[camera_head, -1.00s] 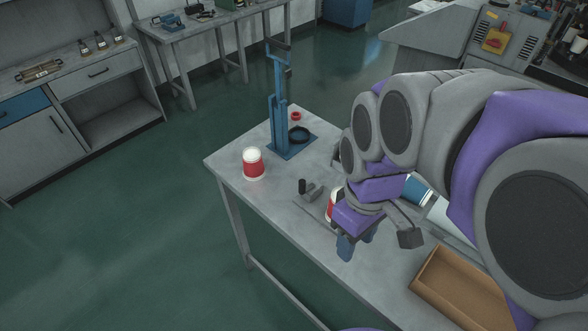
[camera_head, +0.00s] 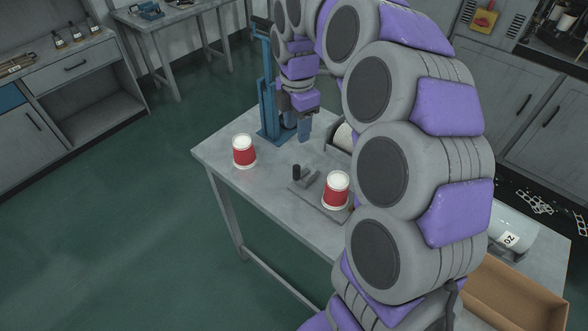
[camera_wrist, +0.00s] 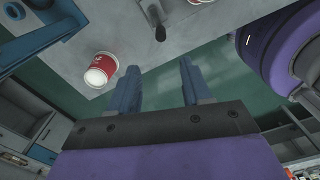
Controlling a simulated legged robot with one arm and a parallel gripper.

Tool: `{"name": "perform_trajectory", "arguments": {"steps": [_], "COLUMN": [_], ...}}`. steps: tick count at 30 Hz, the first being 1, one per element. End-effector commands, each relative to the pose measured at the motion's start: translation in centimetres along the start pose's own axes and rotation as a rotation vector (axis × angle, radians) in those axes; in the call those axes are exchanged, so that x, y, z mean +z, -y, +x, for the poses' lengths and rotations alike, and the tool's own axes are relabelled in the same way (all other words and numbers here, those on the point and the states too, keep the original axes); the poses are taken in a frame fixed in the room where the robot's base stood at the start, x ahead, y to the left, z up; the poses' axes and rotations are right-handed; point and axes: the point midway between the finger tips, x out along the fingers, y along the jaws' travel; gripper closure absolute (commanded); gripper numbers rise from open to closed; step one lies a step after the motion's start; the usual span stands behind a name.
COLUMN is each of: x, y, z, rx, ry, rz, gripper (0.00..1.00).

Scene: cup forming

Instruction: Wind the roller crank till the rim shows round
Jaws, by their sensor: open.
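The roller crank (camera_head: 297,173) has an upright black knob and lies at the near left of the grey roller fixture (camera_head: 320,208). The knob also shows in the wrist view (camera_wrist: 160,33). A red and white cup (camera_head: 337,189) sits at the fixture, its pale end up. I cannot tell from here whether its rim is round. My gripper (camera_head: 298,128) is open and empty, fingers down, behind the crank and beside the blue press, apart from the crank. The wrist view shows free space between the fingers (camera_wrist: 160,88).
A second red and white cup (camera_head: 244,151) stands near the table's left corner. The blue upright press (camera_head: 268,95) stands behind it, close to my gripper. A cardboard box (camera_head: 515,298) is at the right. Table surface between the left cup and the crank is clear.

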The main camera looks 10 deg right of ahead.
Motion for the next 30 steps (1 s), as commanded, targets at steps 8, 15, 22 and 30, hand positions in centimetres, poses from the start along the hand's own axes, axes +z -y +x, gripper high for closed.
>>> {"name": "perform_trajectory", "arguments": {"steps": [8,15,22,30], "x": [0.0,0.0,0.0,0.0], "y": [0.1,0.1,0.1,0.0], "z": [5.7,10.5,14.2,15.9], "rx": [-0.004,-0.005,-0.002,0.000], "ry": [-0.002,-0.002,-0.002,-0.002], "rz": [0.001,0.002,0.004,0.003], "gripper": [0.52,0.52,0.52,0.52]}}
